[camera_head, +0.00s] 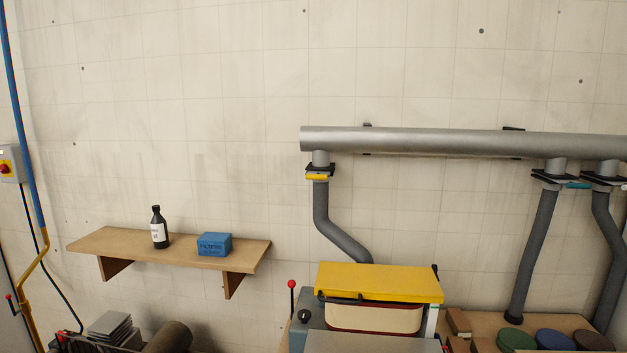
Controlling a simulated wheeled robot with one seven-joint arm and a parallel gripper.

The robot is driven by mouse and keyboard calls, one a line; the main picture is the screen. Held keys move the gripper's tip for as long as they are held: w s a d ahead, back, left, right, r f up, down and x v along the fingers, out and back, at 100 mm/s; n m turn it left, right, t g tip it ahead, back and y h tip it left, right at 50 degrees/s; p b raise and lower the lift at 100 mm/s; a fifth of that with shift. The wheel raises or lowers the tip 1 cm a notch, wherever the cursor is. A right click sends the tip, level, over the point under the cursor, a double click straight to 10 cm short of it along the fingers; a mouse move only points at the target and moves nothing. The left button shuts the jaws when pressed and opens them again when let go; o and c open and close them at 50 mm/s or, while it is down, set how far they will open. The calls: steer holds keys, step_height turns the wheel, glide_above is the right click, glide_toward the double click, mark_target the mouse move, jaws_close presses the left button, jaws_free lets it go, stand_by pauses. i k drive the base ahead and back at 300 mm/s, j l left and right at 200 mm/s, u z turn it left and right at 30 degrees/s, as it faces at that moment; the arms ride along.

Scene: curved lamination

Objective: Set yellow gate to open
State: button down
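The yellow gate (317,177) is a small yellow plate in a black collar on the left drop of the overhead grey duct. A dark grey hose (335,228) runs down from it behind a machine. Whether the gate is open or closed cannot be told at this size. My gripper is not in view.
A silver horizontal duct (450,141) runs along the wall, with a teal gate (578,185) at the right. A machine with a yellow cover (380,282) stands below the yellow gate. A wooden shelf (100,242) holds a dark bottle (158,228) and blue box (214,244).

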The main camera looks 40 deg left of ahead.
mark_target(311, 175)
steer(key=u, duration=1.65)
steer(key=i+j, duration=0.3)
steer(key=j, duration=0.35)
steer(key=i+j, duration=0.15)
steer(key=j, duration=0.3)
steer(key=z, duration=0.05)
